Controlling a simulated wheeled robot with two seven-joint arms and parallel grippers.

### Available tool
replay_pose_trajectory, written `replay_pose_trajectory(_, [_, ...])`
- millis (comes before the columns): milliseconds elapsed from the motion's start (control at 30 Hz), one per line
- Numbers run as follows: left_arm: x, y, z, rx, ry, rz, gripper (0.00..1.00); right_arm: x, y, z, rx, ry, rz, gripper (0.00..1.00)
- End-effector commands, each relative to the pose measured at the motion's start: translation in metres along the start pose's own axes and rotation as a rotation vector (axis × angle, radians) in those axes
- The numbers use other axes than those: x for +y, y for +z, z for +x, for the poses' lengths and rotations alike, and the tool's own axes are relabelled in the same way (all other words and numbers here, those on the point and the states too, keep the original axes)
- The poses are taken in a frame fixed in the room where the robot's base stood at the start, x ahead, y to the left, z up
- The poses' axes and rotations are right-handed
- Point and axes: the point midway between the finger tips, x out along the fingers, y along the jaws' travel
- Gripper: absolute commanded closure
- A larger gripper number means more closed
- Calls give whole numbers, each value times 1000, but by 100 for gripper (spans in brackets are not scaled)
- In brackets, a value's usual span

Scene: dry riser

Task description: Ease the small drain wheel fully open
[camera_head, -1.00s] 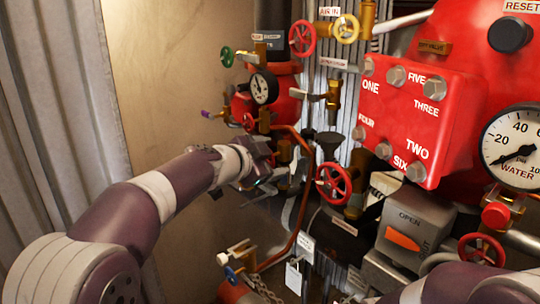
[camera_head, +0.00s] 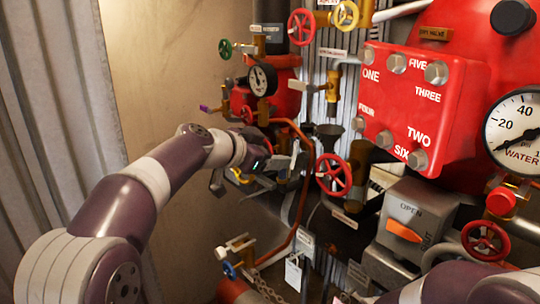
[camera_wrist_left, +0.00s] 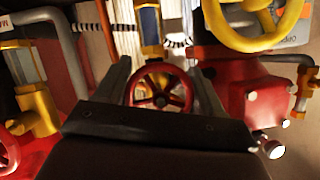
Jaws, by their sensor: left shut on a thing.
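In the left wrist view a small red spoked wheel (camera_wrist_left: 148,100) sits between the two fingers of my left gripper (camera_wrist_left: 162,82), which is shut on it. The fingers stand on either side of its rim. In the head view my left gripper (camera_head: 272,168) is at the lower pipework, left of a larger red handwheel (camera_head: 333,175). The small wheel cannot be made out there behind the gripper. My right arm shows only at the lower right, and its gripper is out of the picture.
A red box with numbered bolts (camera_head: 412,112) and a pressure gauge (camera_head: 516,130) stand at the right. An orange lever (camera_head: 403,231) is below the box. A copper pipe (camera_head: 306,190) runs close to my left gripper. The tan wall at the left is bare.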

Motion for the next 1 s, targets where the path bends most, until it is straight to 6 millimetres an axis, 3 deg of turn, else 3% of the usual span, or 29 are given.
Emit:
replay_pose_trajectory(400, [0, -1, -1, 3, 76, -188, 63, 0, 1, 10, 0, 0, 0, 57])
replay_pose_trajectory(967, [1, -2, -1, 4, 90, -221, 63, 0, 1, 10, 0, 0, 0, 57])
replay_pose_trajectory(1000, [0, -2, -1, 4, 90, -221, 26, 0, 1, 10, 0, 0, 0, 57])
